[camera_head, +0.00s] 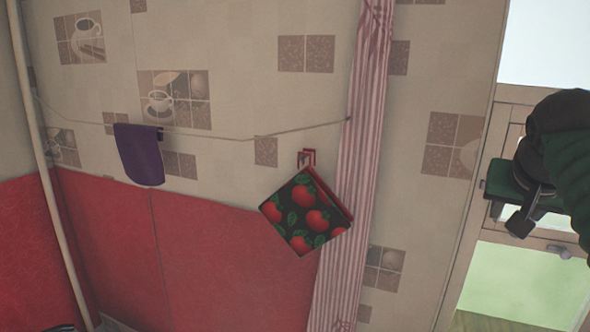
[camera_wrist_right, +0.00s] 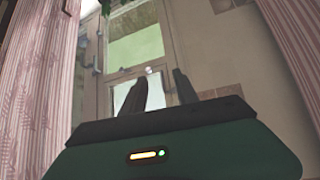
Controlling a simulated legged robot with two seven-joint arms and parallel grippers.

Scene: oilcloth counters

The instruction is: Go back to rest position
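My right gripper (camera_head: 512,207) is raised at the right side of the head view, in front of the window frame. In the right wrist view its two dark fingers (camera_wrist_right: 159,80) stand apart with nothing between them. My left gripper cannot be made out in the head view; only a small dark shape shows at the bottom left edge, too cut off to identify.
A potholder with red fruit (camera_head: 306,213) and a purple cloth (camera_head: 140,155) hang along the wall. A striped curtain (camera_head: 357,150) hangs beside the potholder. A pale pipe (camera_head: 48,160) runs down the left. A glazed window or door (camera_head: 525,285) is behind my right arm.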

